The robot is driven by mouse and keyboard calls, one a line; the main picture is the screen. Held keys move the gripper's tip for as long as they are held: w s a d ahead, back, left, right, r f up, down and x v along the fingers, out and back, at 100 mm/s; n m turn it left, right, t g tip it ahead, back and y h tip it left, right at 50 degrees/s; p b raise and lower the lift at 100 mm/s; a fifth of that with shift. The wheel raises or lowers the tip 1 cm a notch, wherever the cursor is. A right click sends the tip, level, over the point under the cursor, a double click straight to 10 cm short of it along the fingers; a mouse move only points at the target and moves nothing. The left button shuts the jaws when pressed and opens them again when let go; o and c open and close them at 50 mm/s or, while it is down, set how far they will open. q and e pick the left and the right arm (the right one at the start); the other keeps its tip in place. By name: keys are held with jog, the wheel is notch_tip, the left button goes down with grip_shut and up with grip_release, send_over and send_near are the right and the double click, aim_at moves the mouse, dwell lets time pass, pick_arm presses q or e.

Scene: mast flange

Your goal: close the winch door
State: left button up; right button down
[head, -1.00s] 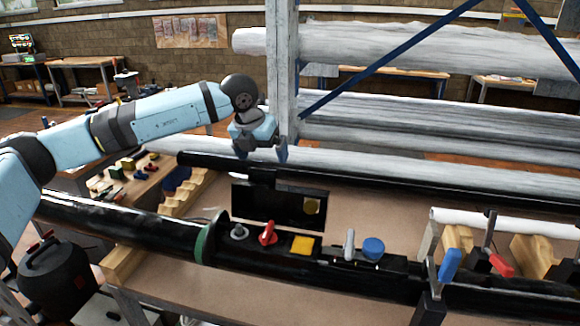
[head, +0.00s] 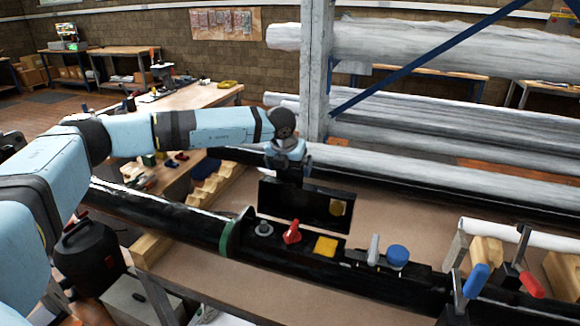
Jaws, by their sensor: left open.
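The winch door (head: 300,206) is a flat black panel standing upright, open, along the far side of the black mast (head: 160,215). A yellow disc sits on its right part, on the face toward me. In front of it, a row of fittings shows on the mast: a grey knob, a red lever (head: 292,232), a yellow square (head: 326,246), a grey lever and a blue knob (head: 397,256). My left gripper (head: 289,172) is open and points down just behind the door's upper left edge. The door's edge may hide its fingertips; I cannot tell whether they touch. My right gripper is not in view.
A grey upright post (head: 316,80) and long wrapped tubes (head: 440,50) stand behind my left gripper. Clamps with blue and red handles (head: 475,281) stand at the lower right. Bare tabletop (head: 400,205) lies behind the door.

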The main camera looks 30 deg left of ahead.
pick_arm(q)
jog(key=shift+w+f, duration=0.2)
jog(key=shift+f, duration=0.3)
